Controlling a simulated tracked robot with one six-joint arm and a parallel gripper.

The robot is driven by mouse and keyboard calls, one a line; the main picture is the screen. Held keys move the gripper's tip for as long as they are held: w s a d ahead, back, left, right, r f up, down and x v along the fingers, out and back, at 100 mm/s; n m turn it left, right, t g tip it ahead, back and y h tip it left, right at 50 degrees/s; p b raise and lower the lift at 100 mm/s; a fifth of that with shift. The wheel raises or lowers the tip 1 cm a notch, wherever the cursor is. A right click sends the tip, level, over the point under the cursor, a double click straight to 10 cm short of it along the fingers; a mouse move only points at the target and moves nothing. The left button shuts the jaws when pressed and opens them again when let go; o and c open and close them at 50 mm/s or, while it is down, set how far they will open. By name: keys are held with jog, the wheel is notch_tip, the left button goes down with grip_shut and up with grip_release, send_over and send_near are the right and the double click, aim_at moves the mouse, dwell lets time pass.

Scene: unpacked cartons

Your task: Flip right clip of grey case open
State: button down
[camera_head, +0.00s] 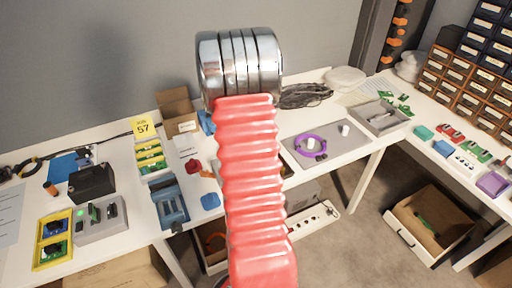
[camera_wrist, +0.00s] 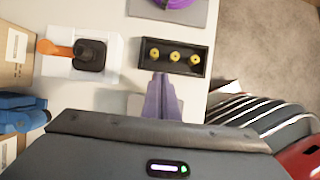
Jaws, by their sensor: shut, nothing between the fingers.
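My gripper (camera_wrist: 162,78) shows in the wrist view as two purple-grey fingers, closed together and empty. Its tips are at the lower left edge of a black tray with brass knobs (camera_wrist: 173,57); I cannot tell whether they touch it. In the head view my red arm hides the gripper and part of the table. A grey open-topped box (camera_head: 380,118) stands at the right end of the white table; I cannot tell whether it is the grey case. No clip can be made out in either view.
An orange-handled black part on a white plate (camera_wrist: 85,55) lies left of the tray. A grey mat (camera_head: 302,152) holds a purple ring (camera_head: 309,145). Blue (camera_head: 168,205) and yellow (camera_head: 53,240) holders stand on the left. The table edge is right of my gripper.

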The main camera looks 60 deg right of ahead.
jog(key=shift+s+d+f, duration=0.1)
jog(key=shift+s+d, duration=0.1)
jog(key=shift+d, duration=0.15)
jog(key=shift+w, duration=0.1)
jog(key=shift+a, duration=0.15)
jog(key=shift+w+a+f, duration=0.3)
jog(key=shift+w+a, duration=0.1)
jog(key=shift+a, duration=0.15)
notch_tip(320, 180, up, 10)
jog(key=shift+d, duration=0.2)
dwell(0.5)
